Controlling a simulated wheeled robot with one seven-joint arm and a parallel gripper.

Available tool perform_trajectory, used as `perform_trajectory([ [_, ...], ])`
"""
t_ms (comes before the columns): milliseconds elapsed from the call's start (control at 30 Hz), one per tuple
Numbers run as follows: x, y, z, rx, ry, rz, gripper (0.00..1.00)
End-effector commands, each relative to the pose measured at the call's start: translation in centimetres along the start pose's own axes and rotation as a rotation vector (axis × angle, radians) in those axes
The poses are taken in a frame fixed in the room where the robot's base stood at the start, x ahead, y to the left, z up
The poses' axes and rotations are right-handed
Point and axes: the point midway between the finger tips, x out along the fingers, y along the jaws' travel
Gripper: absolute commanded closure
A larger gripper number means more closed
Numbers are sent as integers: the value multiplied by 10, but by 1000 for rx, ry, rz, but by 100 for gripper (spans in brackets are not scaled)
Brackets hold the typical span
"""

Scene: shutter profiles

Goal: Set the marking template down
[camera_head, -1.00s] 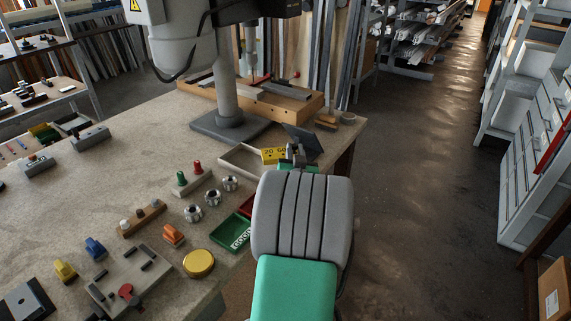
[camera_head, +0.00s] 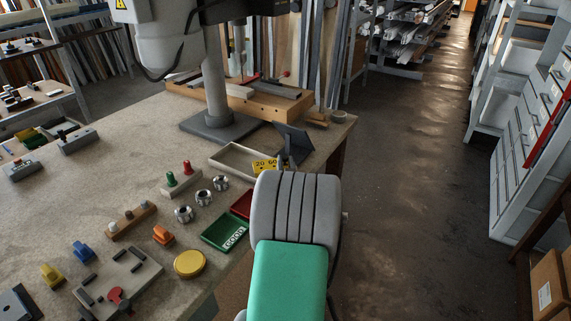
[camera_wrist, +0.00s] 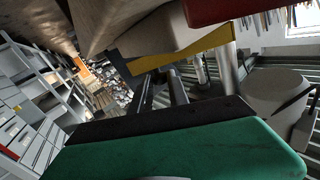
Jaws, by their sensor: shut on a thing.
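The marking template appears to be the yellow plate with black numbers (camera_head: 264,166), seen in the head view at the near right end of a shallow pale tray (camera_head: 226,160). My gripper (camera_head: 284,163) is shut on its right end, and the arm hides part of it. In the wrist view the plate shows as a long yellow strip (camera_wrist: 178,43) across the tips of my gripper (camera_wrist: 165,76). I cannot tell whether the plate touches the table or hangs just above it.
A drill stand (camera_head: 220,124) stands behind the tray. A green tray (camera_head: 222,233), a red tray (camera_head: 241,205), metal nuts (camera_head: 203,197) and a pegged block (camera_head: 181,181) lie near it. The table's right edge is close to my arm, with open floor (camera_head: 400,200) beyond.

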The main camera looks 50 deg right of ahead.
Motion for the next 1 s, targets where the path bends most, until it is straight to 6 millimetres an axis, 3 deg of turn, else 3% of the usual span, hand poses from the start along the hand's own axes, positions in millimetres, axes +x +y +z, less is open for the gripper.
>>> perform_trajectory([
  [100,0,0,2,0,2,0,100],
  [133,0,0,2,0,0,0,77],
  [367,0,0,2,0,0,0,58],
  [633,0,0,0,0,0,0,58],
  [800,0,-4,-20,0,-1,0,58],
  [867,-16,0,-9,1,0,3,58],
  [1000,-54,0,-9,0,2,3,58],
])
